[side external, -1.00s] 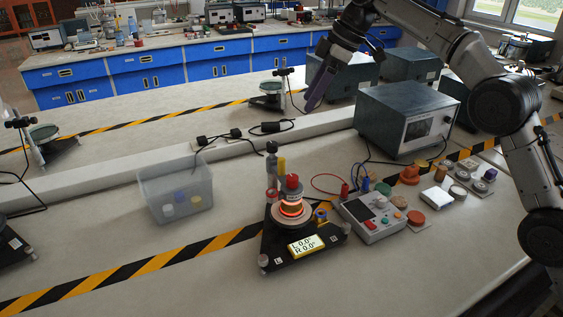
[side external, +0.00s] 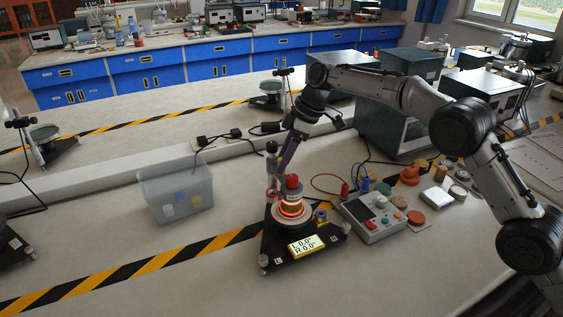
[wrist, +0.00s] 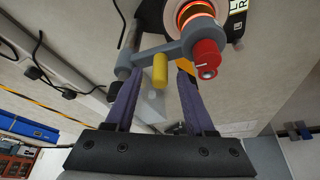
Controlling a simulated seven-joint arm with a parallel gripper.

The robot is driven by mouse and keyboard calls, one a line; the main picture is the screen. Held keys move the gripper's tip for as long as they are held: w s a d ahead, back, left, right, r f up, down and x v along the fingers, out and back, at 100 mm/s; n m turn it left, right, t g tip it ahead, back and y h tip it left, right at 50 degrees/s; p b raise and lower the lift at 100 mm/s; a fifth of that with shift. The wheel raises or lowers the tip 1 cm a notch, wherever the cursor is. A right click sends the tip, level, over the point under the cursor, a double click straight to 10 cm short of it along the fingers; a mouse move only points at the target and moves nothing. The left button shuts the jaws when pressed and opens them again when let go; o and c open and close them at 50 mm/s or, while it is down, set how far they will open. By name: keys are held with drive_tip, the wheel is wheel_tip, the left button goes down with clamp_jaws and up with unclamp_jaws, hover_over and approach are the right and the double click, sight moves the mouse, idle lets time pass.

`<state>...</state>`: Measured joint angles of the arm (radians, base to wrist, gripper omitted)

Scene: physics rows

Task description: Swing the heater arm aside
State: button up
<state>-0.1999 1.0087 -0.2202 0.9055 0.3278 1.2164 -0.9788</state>
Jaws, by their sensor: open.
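The heater arm is a grey bar (wrist: 178,52) in the wrist view. It runs from a post at left to a red-capped heater head (side external: 292,183) above a glowing orange ring (side external: 291,208). A yellow upright handle (wrist: 160,70) stands out from the bar. My gripper (wrist: 160,76) is open, with one purple finger on each side of the yellow handle and gaps showing. In the side view my gripper (side external: 282,164) points down beside the post and hides the handle. The heater stands on a black triangular base (side external: 277,248) with a yellow display reading L 0.0, R 0.0.
A control box (side external: 372,216) with buttons and red and blue leads stands right of the base. Several coloured discs and weights lie beyond it. A clear bin (side external: 176,190) sits to the left. The bench between bin and base is free.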

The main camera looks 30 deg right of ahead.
drive_tip(key=shift+x, duration=0.8)
clamp_jaws()
idle(1.0)
